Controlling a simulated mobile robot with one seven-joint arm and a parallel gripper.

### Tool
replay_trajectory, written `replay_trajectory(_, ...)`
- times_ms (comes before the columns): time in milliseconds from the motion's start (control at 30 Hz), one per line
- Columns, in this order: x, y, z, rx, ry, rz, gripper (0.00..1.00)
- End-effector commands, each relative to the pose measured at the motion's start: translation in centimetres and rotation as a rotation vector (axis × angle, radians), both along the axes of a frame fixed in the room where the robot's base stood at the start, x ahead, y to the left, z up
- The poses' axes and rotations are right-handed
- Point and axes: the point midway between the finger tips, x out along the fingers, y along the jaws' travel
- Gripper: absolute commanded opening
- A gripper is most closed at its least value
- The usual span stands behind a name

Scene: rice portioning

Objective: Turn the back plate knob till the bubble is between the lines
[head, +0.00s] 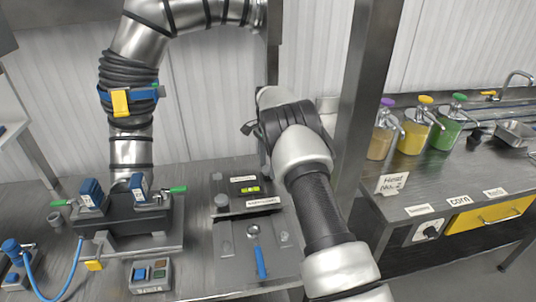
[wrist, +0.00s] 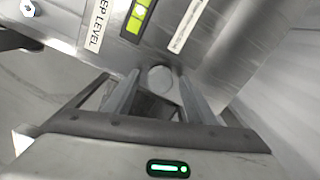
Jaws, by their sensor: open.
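The metal plate (head: 235,206) carries a green level vial (head: 250,189) with a label above and one below it. The vial also shows in the wrist view (wrist: 138,16), cut by the top edge; I cannot tell where the bubble sits against the lines. A round grey knob (wrist: 160,78) shows in the wrist view beside the plate's lower edge. My gripper (wrist: 158,92) is open, with one finger on each side of the knob; I cannot tell whether they touch it. In the head view my arm hides the gripper and this knob.
A grey round piece (head: 221,200) stands at the plate's left. A clamp fixture (head: 125,215) and a button box (head: 151,274) stand left. A steel post (head: 360,100) and sauce pumps (head: 414,130) are right.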

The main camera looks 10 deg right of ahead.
Motion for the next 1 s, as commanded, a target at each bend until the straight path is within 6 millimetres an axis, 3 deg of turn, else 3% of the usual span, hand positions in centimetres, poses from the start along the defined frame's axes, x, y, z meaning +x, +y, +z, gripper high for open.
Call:
replay_trajectory(167,0.1,0.0,2.6,0.000,-0.005,0.000,0.51)
replay_trajectory(500,0.2,0.0,11.1,-0.001,-0.007,0.000,0.51)
replay_trajectory(700,0.1,0.0,15.0,-0.001,-0.004,-0.001,0.51)
replay_trajectory(1000,0.1,0.0,17.2,0.000,-0.002,-0.001,0.51)
